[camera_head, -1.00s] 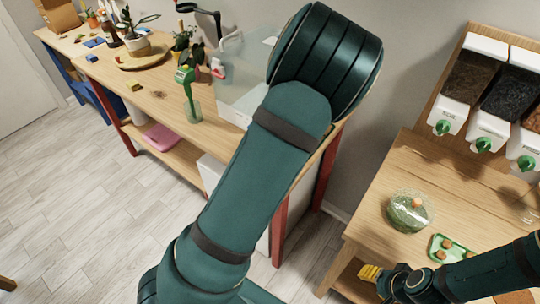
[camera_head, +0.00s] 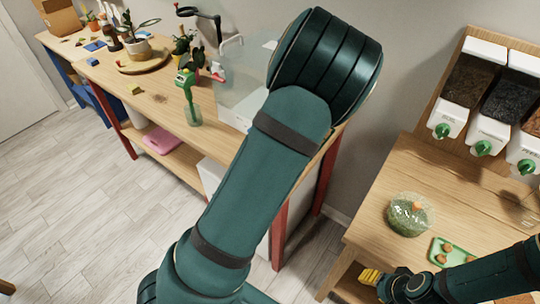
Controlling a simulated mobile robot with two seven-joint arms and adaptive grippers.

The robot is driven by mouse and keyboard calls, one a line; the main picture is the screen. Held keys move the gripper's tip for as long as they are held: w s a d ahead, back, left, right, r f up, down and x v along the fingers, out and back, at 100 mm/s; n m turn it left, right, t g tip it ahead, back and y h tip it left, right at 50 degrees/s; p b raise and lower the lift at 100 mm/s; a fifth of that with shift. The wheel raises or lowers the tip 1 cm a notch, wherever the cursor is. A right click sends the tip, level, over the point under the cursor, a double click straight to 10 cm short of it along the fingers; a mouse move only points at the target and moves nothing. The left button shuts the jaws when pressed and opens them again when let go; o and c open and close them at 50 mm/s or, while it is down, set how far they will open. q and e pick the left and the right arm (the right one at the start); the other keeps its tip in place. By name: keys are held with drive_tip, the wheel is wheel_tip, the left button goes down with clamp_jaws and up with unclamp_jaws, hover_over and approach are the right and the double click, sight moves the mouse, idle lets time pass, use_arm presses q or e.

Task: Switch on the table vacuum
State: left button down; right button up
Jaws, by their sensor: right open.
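A round, see-through green dome with an orange knob on top (camera_head: 410,214) stands on the right wooden table (camera_head: 395,172). I cannot tell for certain whether it is the table vacuum; nothing else in view is clearly one. My right gripper (camera_head: 370,276), with yellow fingertips, is open and empty. It is in front of the table's left part, below the dome in the picture and apart from it. My left gripper is not in view; only a large dark green arm link of mine crosses the middle.
A green tray (camera_head: 453,252) with several small brown pots lies near my right forearm. Dispensers with green knobs (camera_head: 482,148) hang behind. The left bench holds a clear bin (camera_head: 240,85), a green spray bottle (camera_head: 188,85) and plants. Floor lies between the tables.

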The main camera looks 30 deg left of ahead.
use_arm(q)
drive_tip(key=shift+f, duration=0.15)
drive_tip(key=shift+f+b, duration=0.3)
drive_tip(key=shift+b, duration=0.05)
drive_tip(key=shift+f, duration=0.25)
idle(0.7)
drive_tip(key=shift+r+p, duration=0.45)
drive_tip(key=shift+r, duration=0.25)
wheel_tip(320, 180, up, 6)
drive_tip(key=p, duration=0.5)
idle(0.4)
